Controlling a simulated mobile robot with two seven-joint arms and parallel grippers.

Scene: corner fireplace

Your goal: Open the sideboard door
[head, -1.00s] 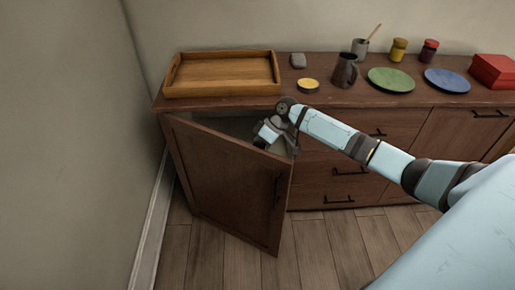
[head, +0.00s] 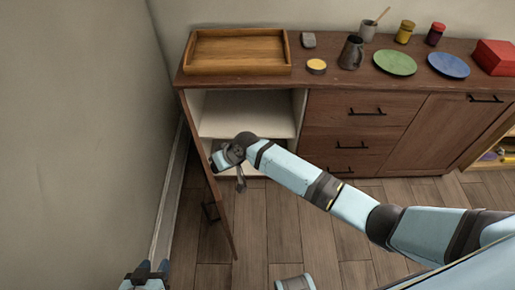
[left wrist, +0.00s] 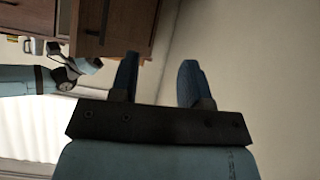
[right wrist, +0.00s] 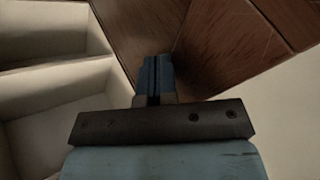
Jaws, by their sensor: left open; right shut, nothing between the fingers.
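The sideboard (head: 420,130) is dark brown wood along the wall. Its left door (head: 208,190) stands wide open, seen nearly edge-on, with a dark bar handle (head: 211,211) on its outer face. The opened compartment (head: 245,115) shows a pale interior with a shelf. My right gripper (head: 217,161) is at the inner side of the door; its shut, empty fingers (right wrist: 154,62) point at brown wood in the right wrist view. I cannot tell whether they touch it. My left gripper (head: 147,270) is open and empty at the lower left, apart from the door.
The wall (head: 85,130) is close on the left. Wooden floor lies in front.

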